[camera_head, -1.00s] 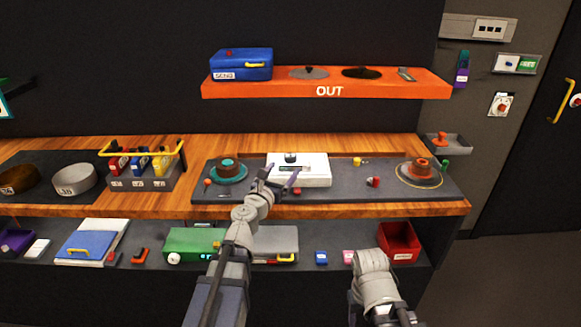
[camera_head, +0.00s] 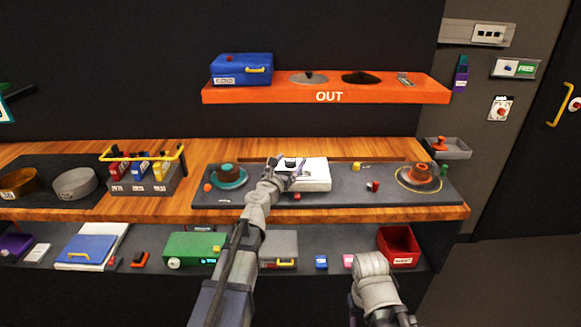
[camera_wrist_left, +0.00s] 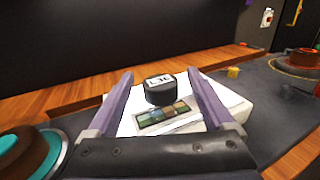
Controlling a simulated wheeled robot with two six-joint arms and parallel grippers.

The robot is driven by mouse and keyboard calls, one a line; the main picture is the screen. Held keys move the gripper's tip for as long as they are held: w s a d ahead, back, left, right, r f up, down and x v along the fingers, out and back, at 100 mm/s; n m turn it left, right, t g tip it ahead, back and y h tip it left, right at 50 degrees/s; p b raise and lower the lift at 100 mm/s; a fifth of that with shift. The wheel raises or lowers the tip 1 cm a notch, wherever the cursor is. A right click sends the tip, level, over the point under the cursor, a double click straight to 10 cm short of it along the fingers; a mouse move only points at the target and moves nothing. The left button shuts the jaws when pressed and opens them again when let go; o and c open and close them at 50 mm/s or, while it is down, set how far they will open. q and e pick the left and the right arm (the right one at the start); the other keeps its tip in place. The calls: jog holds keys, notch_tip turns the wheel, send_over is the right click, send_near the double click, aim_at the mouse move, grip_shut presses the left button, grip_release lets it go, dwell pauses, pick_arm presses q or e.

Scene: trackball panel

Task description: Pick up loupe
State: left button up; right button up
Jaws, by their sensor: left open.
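The loupe is a short black cylinder with a pale labelled top (camera_wrist_left: 160,88). It stands upright on a white box (camera_wrist_left: 232,104), behind a strip of coloured squares. In the head view the loupe (camera_head: 291,160) is partly hidden by my left gripper, and the white box (camera_head: 318,176) shows to the right of it. My left gripper (camera_wrist_left: 160,78) is open and empty, with one purple finger on each side of the loupe in the wrist view. Whether the fingers are level with it or above it I cannot tell. My right gripper is out of view; only part of that arm shows.
A teal dish with a brown piece (camera_head: 229,174) sits left of the white box on the dark mat. A red-brown round piece (camera_head: 418,174) and small knobs lie to the right. The orange OUT shelf (camera_head: 327,96) hangs above the bench.

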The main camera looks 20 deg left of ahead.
pick_arm(q)
jog(key=shift+w, duration=0.3)
jog(key=shift+s, duration=0.1)
grip_shut()
dwell(0.4)
